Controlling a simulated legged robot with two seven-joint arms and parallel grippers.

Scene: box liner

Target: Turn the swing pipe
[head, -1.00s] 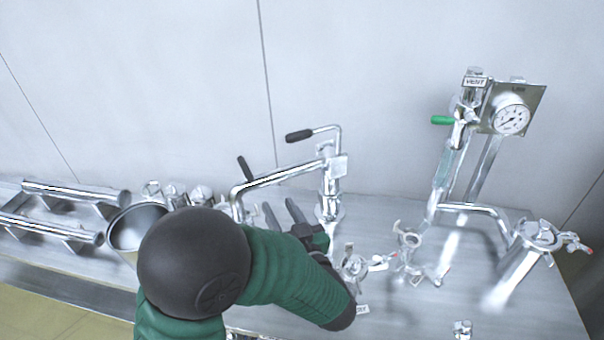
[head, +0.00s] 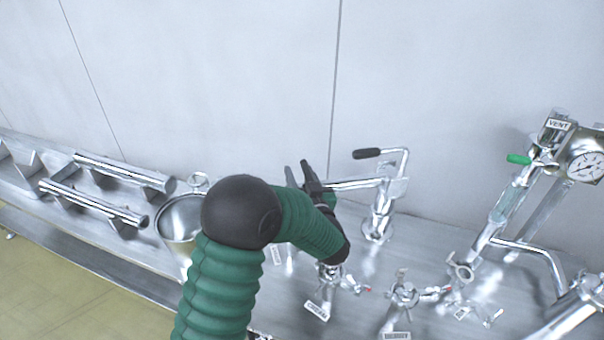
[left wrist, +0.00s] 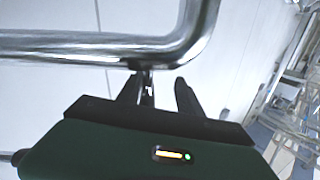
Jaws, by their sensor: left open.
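The swing pipe (head: 352,184) is a shiny steel tube running left from an upright post (head: 380,215) on the bench. A lever with a black grip (head: 367,153) sits on top of the post. My left gripper (head: 299,170) is open at the pipe's outer end, and my arm hides that end. In the left wrist view the pipe (left wrist: 85,44) crosses the top and bends upward at right. The open jaws (left wrist: 164,82) lie just below the pipe there, with nothing seen between them; contact is unclear. My right gripper is out of view.
A steel pot (head: 180,222) and a rack of tubes (head: 105,205) stand left. Several clamp fittings (head: 403,293) lie in front of the post. A gauge (head: 586,166) and the green-handled VENT valve (head: 519,159) stand right. The wall behind is bare.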

